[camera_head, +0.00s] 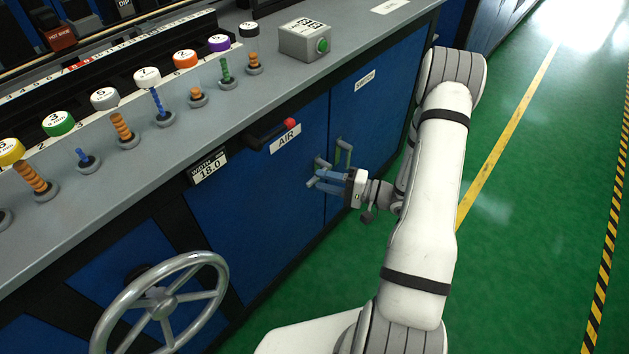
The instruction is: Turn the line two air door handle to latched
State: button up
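The AIR label (286,138) is on a blue door (262,200) at the cabinet front. A small grey handle (319,163) sits near that door's right edge, partly hidden by my gripper. Its exact angle is hard to read. A second grey handle (344,150) is just right of the seam, on the neighbouring door. My gripper (322,182) has its bluish fingers at the left handle, pointing left toward the door. The fingers overlap the handle in this view; I cannot tell whether they touch or grip it.
A black lever with a red knob (289,124) sticks out above the AIR label. A grey handwheel (160,303) stands at lower left. Coloured spools on pegs and a grey box with a green button (305,42) occupy the benchtop. Green floor (530,180) is clear at right.

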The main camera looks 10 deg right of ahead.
aim_at(318, 179)
jog(key=shift+x, duration=1.6)
jog(key=shift+c, duration=0.2)
grip_shut()
